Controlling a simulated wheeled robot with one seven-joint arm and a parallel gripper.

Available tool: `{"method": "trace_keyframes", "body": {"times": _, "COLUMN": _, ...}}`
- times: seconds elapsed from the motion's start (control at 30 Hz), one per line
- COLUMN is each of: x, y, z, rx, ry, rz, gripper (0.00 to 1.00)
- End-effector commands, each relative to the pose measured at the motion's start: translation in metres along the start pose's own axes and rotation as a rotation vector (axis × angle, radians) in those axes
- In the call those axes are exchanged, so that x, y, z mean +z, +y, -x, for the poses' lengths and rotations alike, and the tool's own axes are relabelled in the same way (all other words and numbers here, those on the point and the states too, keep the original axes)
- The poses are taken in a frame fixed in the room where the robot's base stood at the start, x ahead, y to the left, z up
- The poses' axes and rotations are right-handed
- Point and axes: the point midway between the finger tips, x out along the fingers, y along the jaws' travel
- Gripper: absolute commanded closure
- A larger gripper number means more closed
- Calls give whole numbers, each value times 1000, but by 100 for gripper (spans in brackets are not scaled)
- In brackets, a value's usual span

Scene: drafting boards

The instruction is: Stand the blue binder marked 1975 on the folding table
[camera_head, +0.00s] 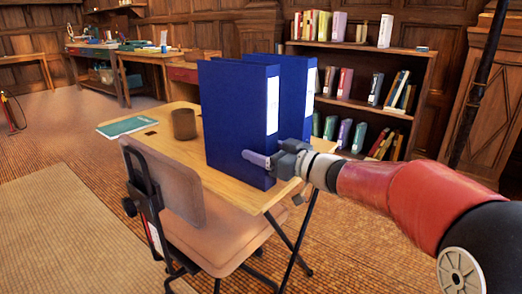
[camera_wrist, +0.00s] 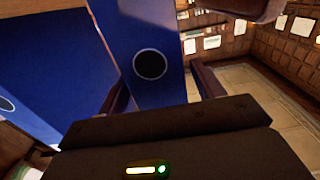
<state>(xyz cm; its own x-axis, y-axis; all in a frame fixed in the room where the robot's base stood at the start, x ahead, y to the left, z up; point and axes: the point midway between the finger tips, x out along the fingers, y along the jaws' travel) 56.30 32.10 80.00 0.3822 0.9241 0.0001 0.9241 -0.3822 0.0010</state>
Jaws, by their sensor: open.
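Two blue binders stand upright side by side on the wooden folding table: the nearer binder (camera_head: 235,120) and the farther binder (camera_head: 297,85). Each has a white label on its spine; the writing is too small to read. My gripper (camera_head: 270,159) is at the lower spine of the nearer binder, with one finger in front of its broad side; the other finger is hidden. In the wrist view, a blue spine with a round finger hole (camera_wrist: 135,30) lies between the open fingers of my gripper (camera_wrist: 160,92). Another blue binder (camera_wrist: 45,65) fills the left. Contact cannot be told.
The folding table (camera_head: 165,152) also bears a brown cup (camera_head: 185,124) and a green booklet (camera_head: 127,126). A chair (camera_head: 170,195) stands at its near side. A bookshelf (camera_head: 430,60) with books is behind; workbenches (camera_head: 97,80) stand at the back left.

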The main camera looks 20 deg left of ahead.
Motion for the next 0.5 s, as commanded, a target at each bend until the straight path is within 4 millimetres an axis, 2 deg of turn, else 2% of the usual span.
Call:
{"method": "trace_keyframes", "body": {"times": 0.3, "x": 0, "y": 1, "z": 69, "rx": 4, "ry": 0, "rz": 0, "gripper": 33}}
{"method": "trace_keyframes", "body": {"times": 0.5, "x": 0, "y": 1, "z": 99, "rx": 2, "ry": 0, "rz": -1, "gripper": 33}}
